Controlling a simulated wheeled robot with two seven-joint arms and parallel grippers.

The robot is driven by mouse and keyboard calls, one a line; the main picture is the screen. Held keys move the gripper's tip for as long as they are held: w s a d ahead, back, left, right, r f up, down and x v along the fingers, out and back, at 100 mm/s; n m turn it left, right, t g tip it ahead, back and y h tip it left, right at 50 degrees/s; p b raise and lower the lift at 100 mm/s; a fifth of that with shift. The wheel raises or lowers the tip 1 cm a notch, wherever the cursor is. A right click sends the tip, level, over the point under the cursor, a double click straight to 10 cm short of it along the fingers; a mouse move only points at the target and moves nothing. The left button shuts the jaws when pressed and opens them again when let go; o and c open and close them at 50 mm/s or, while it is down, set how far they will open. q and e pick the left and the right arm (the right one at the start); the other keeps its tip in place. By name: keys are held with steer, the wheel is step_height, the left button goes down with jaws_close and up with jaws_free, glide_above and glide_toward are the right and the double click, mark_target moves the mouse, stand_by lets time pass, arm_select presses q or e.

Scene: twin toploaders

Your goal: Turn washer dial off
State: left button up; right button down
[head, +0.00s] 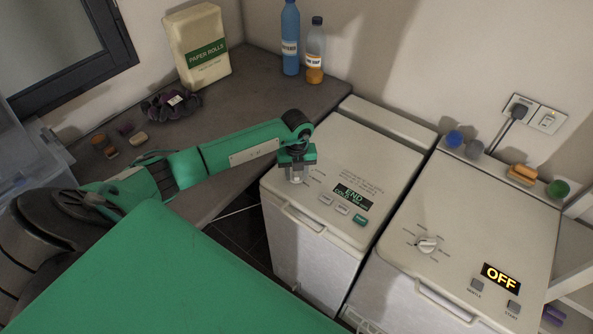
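Two white toploaders stand side by side. The left machine (395,165) has a dark display (351,197) with green text that reads END, with a smaller line starting COLD. The right machine (500,215) has a white dial (427,244) and a display (501,278) reading OFF in yellow. My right gripper is out of view.
A dark counter (270,75) to the left holds a paper rolls pack (198,48), a blue bottle (290,38), an orange-bottomed bottle (315,52) and a dark purple cloth (170,103). Small items, including a green ball (558,188), lie along the right machine's back ledge.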

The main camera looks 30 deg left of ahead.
arm_select(q)
jaws_close()
steer(key=shift+a+f+m+b, duration=0.15)
steer(key=shift+m+b, duration=0.75)
steer(key=shift+b, duration=0.15)
steer(key=m+b, duration=0.3)
steer(key=shift+s+a, duration=0.15)
steer(key=shift+a, duration=0.05)
steer(key=shift+a+m+b, duration=0.2)
steer(key=shift+m+b, duration=1.85)
steer(key=shift+m, duration=0.05)
steer(key=shift+r, duration=0.2)
